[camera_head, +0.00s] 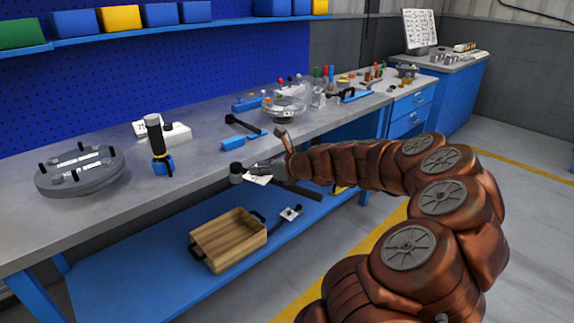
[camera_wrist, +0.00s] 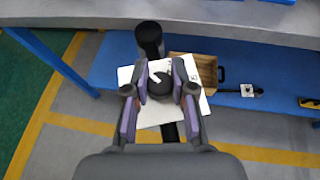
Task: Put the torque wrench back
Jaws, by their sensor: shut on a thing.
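My gripper (camera_head: 262,170) is in front of the bench's front edge, above the blue lower shelf. Its fingers, also in the wrist view (camera_wrist: 160,84), are shut on a dark, long tool that I take to be the torque wrench (camera_head: 296,190). In the wrist view its round black part sits between the fingers and its dark bar (camera_wrist: 170,132) runs back under my gripper. A thick black cylindrical end (camera_wrist: 150,38) points toward the bench. A white sheet or tag (camera_wrist: 190,108) lies around the grasp; how it is attached is unclear.
The grey workbench (camera_head: 205,189) carries a round grey fixture (camera_head: 80,168), a black-and-blue upright tool (camera_head: 158,146), a blue block (camera_head: 232,143) and a black-handled tool (camera_head: 244,125). A wooden crate (camera_head: 230,241) stands on the lower shelf (camera_head: 150,285). Bench space beside the upright tool is clear.

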